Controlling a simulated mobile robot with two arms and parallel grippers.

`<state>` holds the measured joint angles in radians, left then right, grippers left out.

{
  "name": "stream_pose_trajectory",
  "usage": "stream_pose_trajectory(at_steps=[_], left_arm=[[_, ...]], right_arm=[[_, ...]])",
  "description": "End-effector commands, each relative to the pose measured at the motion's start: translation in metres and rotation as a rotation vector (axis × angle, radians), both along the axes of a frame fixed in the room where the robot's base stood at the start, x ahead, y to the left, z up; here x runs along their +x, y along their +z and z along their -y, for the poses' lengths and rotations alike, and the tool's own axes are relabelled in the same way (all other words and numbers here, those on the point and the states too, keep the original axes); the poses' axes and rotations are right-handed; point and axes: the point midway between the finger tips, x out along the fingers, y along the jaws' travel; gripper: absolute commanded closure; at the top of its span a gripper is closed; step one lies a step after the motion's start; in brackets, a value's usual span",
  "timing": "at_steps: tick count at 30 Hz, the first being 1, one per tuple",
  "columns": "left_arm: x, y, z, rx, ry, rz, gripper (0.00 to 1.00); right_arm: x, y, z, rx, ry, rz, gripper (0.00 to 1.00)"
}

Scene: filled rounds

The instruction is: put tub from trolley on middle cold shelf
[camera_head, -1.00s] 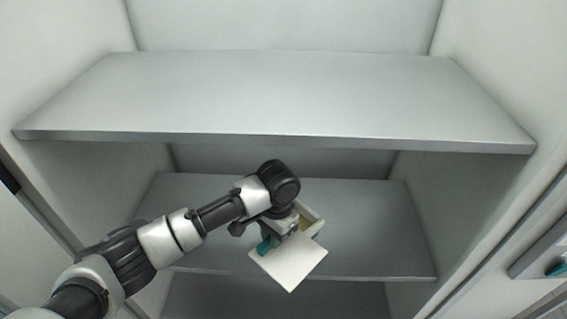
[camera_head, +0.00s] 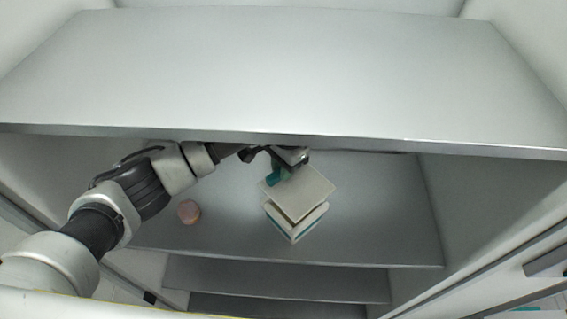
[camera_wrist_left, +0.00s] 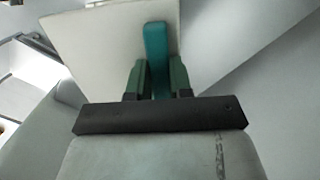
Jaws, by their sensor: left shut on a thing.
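My left gripper (camera_head: 290,160) is shut on a teal tab (camera_head: 277,176) at the edge of a flat, pale square panel (camera_head: 303,190). In the left wrist view the teal tab (camera_wrist_left: 156,60) stands between the two green fingers, with the panel (camera_wrist_left: 105,50) behind it. Just below the panel in the head view is a white tub (camera_head: 312,222) with a teal band. I cannot tell whether the panel is joined to the tub. Both are seen over the middle cold shelf (camera_head: 385,225); contact with it is unclear. My right gripper is not in view.
A large upper shelf (camera_head: 280,75) overhangs the gripper. A round pinkish thing (camera_head: 188,211) sits on the middle shelf to the left. Lower shelves (camera_head: 275,278) lie beneath. The middle shelf is clear to the right, up to the side wall (camera_head: 480,205).

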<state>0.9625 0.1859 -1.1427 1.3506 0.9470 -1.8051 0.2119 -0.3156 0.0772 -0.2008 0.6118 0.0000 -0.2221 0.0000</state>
Motion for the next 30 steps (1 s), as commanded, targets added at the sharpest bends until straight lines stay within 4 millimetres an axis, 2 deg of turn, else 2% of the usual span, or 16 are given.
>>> stream_pose_trajectory(at_steps=[1, 5, 11, 14, 20, 24, 30], left_arm=[[0.000, -0.007, 0.000, 0.001, 0.001, 0.001, 1.00], [0.001, -0.016, 0.000, 0.001, 0.001, 0.001, 1.00], [0.001, -0.029, -0.001, 0.001, 0.002, 0.001, 1.00], [0.001, -0.037, 0.000, 0.001, 0.001, 0.001, 1.00], [0.000, -0.052, -0.001, 0.000, 0.001, 0.000, 1.00], [0.000, -0.061, 0.000, 0.001, 0.002, -0.001, 1.00], [0.000, -0.071, 0.000, -0.001, 0.000, -0.001, 1.00]], right_arm=[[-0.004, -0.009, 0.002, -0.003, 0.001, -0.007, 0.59], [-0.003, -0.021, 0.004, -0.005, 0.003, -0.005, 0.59], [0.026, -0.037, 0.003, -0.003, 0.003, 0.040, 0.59], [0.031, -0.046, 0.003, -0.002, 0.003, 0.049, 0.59], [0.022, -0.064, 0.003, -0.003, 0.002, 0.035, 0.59], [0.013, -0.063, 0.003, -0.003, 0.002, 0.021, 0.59], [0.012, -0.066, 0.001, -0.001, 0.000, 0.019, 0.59]])
